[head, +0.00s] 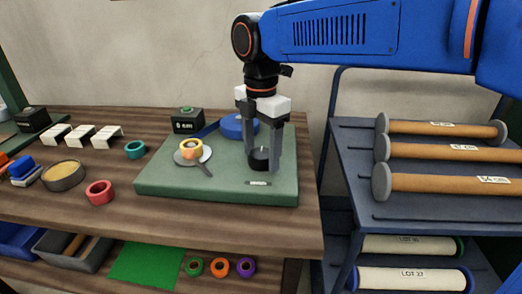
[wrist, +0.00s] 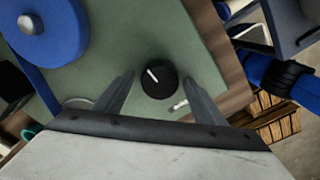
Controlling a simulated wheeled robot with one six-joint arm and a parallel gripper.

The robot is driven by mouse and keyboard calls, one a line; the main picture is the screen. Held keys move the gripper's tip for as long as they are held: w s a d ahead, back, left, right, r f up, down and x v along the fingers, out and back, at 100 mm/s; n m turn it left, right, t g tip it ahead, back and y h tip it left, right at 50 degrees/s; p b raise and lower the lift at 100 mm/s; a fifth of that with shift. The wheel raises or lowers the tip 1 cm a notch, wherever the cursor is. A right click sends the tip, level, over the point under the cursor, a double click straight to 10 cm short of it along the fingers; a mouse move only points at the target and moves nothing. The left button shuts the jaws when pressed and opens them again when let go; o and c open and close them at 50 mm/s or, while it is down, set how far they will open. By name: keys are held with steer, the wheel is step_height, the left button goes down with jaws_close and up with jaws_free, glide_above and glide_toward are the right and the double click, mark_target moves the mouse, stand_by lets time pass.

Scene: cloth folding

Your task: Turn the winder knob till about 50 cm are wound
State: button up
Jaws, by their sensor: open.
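The winder knob (wrist: 159,79) is a black round knob with a white pointer line, standing on the green base plate (head: 220,190). In the head view the knob (head: 259,160) shows between the fingers of my gripper (head: 262,170). My gripper (wrist: 158,100) is open, with one finger on either side of the knob and a gap to each. The blue spool (wrist: 40,25) stands on the same plate behind the knob, with a blue strip running from it.
A black box (head: 187,121) with a green top stands behind the plate. A teal ring (head: 135,149), a red ring (head: 99,192) and white brackets (head: 80,135) lie to the left on the wooden table. A rack (head: 350,165) with brown rolls stands close on the right.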

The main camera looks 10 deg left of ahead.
steer(key=c, duration=1.1)
steer(key=shift+o, duration=0.2)
steer(key=shift+m, duration=0.4)
steer(key=m, duration=0.5)
steer(key=shift+m, duration=0.4)
steer(key=m, duration=1)
steer(key=shift+m, duration=0.4)
steer(key=m, duration=0.9)
steer(key=shift+r+m, duration=0.1)
steer(key=shift+m, duration=1.6)
